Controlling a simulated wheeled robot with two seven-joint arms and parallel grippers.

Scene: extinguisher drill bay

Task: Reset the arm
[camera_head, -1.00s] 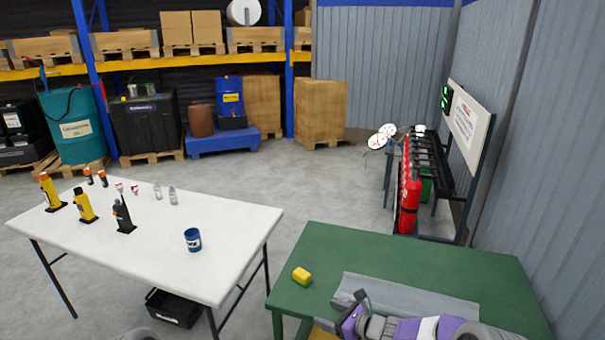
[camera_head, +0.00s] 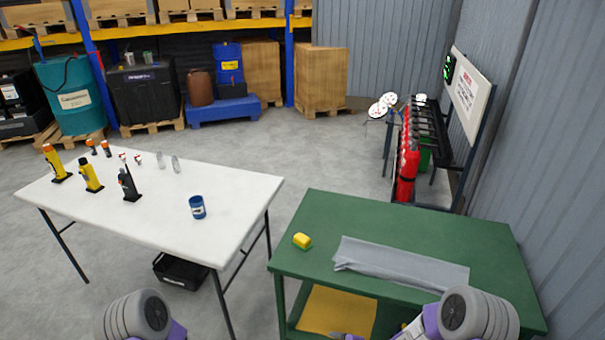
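My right arm shows at the bottom right edge, in front of the green table (camera_head: 470,230). A small part that may be my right gripper (camera_head: 347,336) is cut off by the bottom edge, below the table top; its fingers cannot be made out. My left arm shows only as a grey and purple joint at the bottom left, and the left gripper is out of view. A grey cloth (camera_head: 400,265) lies on the green table, with nothing of mine touching it that I can see.
A white table (camera_head: 235,190) at left holds a blue cup (camera_head: 197,207), yellow devices (camera_head: 90,175) and small bottles. A black crate (camera_head: 182,271) is under it. Red extinguishers (camera_head: 407,165) stand in a rack at back right. Open floor lies behind the tables.

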